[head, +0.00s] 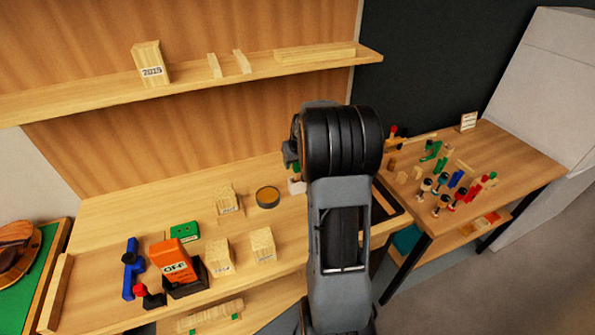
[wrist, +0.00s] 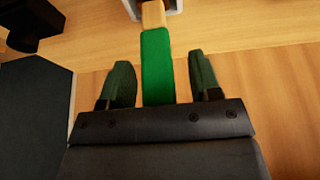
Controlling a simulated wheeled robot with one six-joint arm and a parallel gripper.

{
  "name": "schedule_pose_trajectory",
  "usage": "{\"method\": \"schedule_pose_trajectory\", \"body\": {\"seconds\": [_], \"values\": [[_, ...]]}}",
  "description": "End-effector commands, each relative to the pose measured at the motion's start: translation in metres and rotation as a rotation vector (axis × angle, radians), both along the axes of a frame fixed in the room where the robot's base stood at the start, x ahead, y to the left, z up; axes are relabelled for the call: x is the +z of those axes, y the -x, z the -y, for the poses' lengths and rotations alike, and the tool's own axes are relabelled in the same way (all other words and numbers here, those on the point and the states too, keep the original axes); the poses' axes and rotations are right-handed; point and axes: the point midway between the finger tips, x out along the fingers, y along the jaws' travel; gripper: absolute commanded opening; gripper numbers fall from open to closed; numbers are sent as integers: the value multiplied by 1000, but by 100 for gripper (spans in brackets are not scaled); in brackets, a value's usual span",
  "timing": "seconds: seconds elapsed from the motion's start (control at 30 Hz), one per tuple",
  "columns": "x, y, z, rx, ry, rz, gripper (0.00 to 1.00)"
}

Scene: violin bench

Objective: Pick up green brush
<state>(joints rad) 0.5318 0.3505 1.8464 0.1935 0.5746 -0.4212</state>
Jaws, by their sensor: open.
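The green brush (wrist: 157,82) shows in the wrist view as a flat green handle with a pale wooden part at its far end. That end reaches a grey-white holder at the top edge of the picture. My gripper (wrist: 160,64) is open, with one dark green finger on each side of the handle and a visible gap on both sides. In the head view my arm hides most of this spot; only a bit of green (head: 296,168) shows above a small whitish holder (head: 297,186).
The bench (head: 110,215) holds wooden blocks (head: 263,245), a round dark tin (head: 267,197), an orange box (head: 173,260) and a blue tool (head: 132,268). A shelf (head: 190,83) runs above. A side table (head: 515,165) at right carries many small tools.

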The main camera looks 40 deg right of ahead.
Motion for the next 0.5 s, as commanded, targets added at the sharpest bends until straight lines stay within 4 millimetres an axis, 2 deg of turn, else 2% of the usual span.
{"method": "schedule_pose_trajectory", "body": {"seconds": [0.07,0.5], "values": [[0,0,0,0,0,0,57],[1,0,0,0,0,0,16]]}}
